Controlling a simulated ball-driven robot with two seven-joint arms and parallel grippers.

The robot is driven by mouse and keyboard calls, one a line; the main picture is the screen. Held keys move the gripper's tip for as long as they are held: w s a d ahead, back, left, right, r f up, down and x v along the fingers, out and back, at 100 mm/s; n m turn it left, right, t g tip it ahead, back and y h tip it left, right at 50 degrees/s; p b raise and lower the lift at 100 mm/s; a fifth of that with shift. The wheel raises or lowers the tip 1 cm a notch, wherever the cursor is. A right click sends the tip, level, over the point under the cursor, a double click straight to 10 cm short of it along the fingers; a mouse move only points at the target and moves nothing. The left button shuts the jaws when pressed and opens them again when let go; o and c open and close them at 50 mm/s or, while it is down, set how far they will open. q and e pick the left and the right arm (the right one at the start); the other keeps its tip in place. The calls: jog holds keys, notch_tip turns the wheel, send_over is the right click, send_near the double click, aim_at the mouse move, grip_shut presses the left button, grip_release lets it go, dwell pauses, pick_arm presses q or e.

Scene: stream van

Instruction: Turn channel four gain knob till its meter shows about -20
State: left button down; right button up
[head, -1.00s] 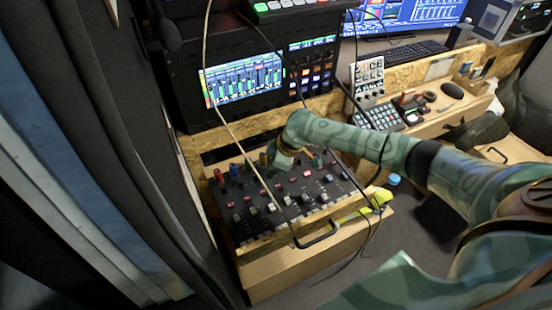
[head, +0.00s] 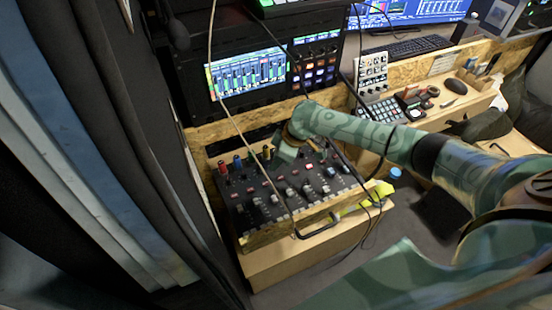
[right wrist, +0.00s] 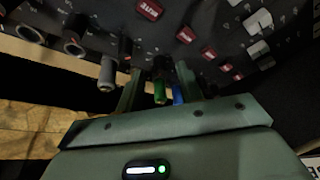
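The mixer panel (head: 262,203) carries rows of knobs and red buttons, with a row of coloured knobs along its back edge. In the head view the red knob (head: 222,168), blue knob (head: 237,161) and yellow knob (head: 266,153) show to the left of my right gripper (head: 287,153). In the right wrist view its fingers (right wrist: 158,92) are apart, with a green knob (right wrist: 159,92) between them and a blue knob (right wrist: 179,94) close by the right finger. I cannot tell which knob is channel four. The meter screen (head: 248,75) shows green bars; their values are too small to read. My left gripper is out of view.
Thin cables hang across the panel. A dark curtain closes off the left side.

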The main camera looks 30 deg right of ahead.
jog(key=p+v, duration=0.4)
jog(key=v, duration=1)
jog(key=shift+r+p, duration=0.3)
jog(key=shift+p, duration=0.05)
jog(key=shift+s+d, duration=0.15)
